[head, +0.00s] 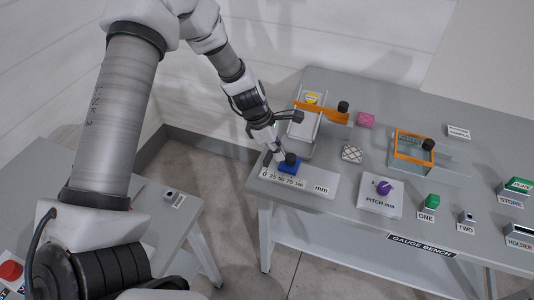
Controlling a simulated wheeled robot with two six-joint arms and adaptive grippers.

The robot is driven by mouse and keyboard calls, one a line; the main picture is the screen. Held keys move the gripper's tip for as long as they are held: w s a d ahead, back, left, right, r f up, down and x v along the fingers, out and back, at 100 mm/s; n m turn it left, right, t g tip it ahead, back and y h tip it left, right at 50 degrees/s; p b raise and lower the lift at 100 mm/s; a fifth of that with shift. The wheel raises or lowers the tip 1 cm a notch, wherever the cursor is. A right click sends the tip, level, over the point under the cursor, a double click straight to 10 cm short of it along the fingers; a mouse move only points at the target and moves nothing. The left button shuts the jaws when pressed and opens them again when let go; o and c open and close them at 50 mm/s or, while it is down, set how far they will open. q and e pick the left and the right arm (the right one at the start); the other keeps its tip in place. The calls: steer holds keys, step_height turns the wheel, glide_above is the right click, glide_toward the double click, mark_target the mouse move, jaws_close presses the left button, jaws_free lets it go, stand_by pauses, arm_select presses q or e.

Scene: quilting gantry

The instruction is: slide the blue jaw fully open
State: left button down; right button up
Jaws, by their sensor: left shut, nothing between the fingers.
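The blue jaw (290,167) is a small blue block with a black knob (291,157) on top. It sits on a pale gauge plate (318,178) marked 0, 25, 50, 75, 100 and mm, at the near left corner of the grey bench. The jaw stands above the middle to upper numbers; its exact reading is too small to tell. My left gripper (276,155) is shut and empty, pointing down just left of the jaw and knob. I cannot tell whether the fingers touch the jaw. My right gripper is out of view.
The grey bench (345,215) also holds an orange-barred tray (322,112), a pink block (366,120), a patterned block (352,154), a purple pitch dial (384,187) and an orange-framed clear box (412,146). Green and grey labelled parts stand at the right. The plate's right part is clear.

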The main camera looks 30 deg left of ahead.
arm_select(q)
steer(key=d+b, duration=0.1)
steer(key=d, duration=0.1)
steer(key=w+d+b, duration=0.1)
steer(key=d, duration=0.2)
steer(key=w+d+b, duration=0.1)
steer(key=d, duration=0.2)
steer(key=shift+f, duration=0.2)
steer(key=shift+a+r, duration=0.1)
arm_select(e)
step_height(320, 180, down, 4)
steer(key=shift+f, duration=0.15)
arm_select(q)
steer(key=shift+r, duration=0.1)
